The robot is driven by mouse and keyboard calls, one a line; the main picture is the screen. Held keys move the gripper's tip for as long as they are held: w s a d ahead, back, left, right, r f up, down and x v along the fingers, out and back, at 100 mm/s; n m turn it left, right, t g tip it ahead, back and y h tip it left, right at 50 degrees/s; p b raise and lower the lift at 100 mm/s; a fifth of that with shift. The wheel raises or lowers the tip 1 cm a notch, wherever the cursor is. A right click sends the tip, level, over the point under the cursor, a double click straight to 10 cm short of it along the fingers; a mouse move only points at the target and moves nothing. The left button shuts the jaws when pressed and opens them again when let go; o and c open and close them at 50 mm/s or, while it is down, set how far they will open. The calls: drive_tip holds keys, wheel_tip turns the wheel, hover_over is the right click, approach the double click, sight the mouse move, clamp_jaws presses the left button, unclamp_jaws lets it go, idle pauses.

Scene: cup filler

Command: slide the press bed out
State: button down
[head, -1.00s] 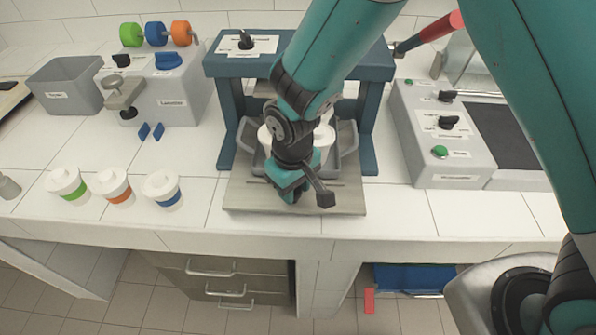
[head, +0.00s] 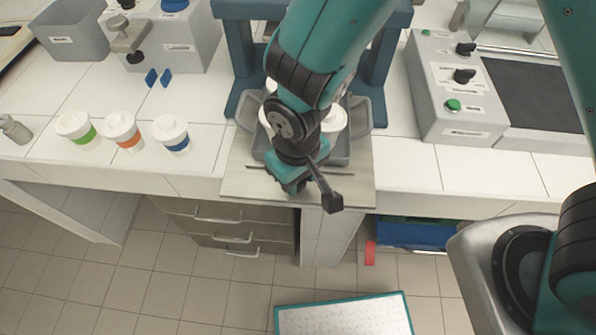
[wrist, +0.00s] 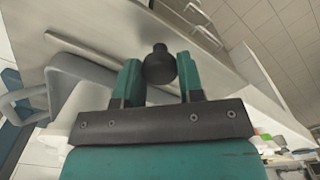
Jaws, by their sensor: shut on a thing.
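The press bed (head: 235,187) is a flat beige board in front of the blue press frame (head: 244,75). Its front edge reaches over the counter's front edge. A grey tray (head: 365,118) with side handles sits on the board, with white cup-like things (head: 334,119) in it, partly hidden by my arm. My gripper (head: 290,186) is low over the front of the board. In the wrist view, my gripper (wrist: 159,78) is shut on a black knob (wrist: 159,64), one finger on each side.
Lidded cups with green, orange and blue bands (head: 122,131) stand left on the counter. A grey control box (head: 455,95) stands right of the press. Drawers (head: 230,225) with handles are below the counter.

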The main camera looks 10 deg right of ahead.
drive_tip(key=c, duration=0.7)
unclamp_jaws()
drive_tip(key=shift+s, duration=0.3)
drive_tip(key=shift+c, duration=0.2)
drive_tip(key=shift+w+a+r, duration=0.1)
drive_tip(key=shift+r, duration=0.4)
wheel_tip(320, 180, up, 16)
drive_tip(key=shift+r+b, duration=0.25)
drive_tip(key=shift+b, duration=0.15)
drive_tip(key=s+d+r+y, duration=0.2)
drive_tip(key=s+d, duration=0.1)
drive_tip(key=d, duration=0.3)
drive_tip(key=s+d+r+y, duration=0.2)
drive_tip(key=s+d+r, duration=0.1)
drive_tip(key=d, duration=0.3)
drive_tip(key=shift+s+r, duration=0.2)
